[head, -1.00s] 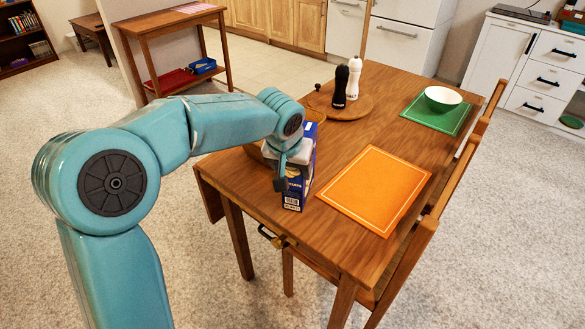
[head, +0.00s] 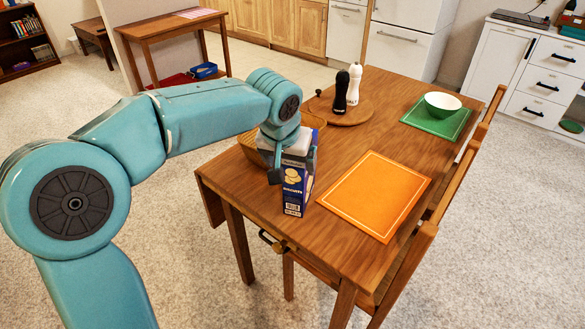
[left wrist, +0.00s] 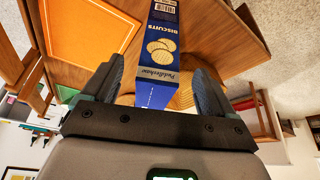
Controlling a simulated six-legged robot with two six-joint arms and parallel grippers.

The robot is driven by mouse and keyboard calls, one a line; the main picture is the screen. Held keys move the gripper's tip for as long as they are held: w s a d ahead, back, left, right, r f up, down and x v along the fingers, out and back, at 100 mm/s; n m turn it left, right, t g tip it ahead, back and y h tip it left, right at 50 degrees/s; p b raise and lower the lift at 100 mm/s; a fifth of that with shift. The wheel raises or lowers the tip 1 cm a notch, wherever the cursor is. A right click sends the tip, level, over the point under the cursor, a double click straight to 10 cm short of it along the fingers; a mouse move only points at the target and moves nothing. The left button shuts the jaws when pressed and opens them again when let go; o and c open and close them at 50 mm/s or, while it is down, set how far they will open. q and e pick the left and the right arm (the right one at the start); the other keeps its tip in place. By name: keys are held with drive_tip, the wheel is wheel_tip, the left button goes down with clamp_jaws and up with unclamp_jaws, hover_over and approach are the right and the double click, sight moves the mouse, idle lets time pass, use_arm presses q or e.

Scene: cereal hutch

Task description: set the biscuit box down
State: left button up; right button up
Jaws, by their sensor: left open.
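The biscuit box (head: 293,188) is dark blue with a pale top part and a biscuit picture. It stands upright on the wooden table (head: 335,150), near the table's left front corner. The left wrist view shows the box (left wrist: 160,50) between the fingers. My left gripper (head: 291,160) is open at the upper part of the box, one finger on each side. In the left wrist view, gaps show between the box and the fingers of the left gripper (left wrist: 153,88). My right gripper is not in view.
A woven basket (head: 252,153) sits just behind my left gripper. An orange placemat (head: 375,195) lies right of the box. Farther back are a round board (head: 318,108) with black and white mills, and a green placemat (head: 412,111) with a bowl (head: 443,102).

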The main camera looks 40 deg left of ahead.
use_arm(q)
drive_tip(key=v, duration=0.5)
drive_tip(key=shift+s+r+p, duration=0.1)
drive_tip(key=shift+r+p, duration=0.2)
drive_tip(key=shift+r, duration=0.05)
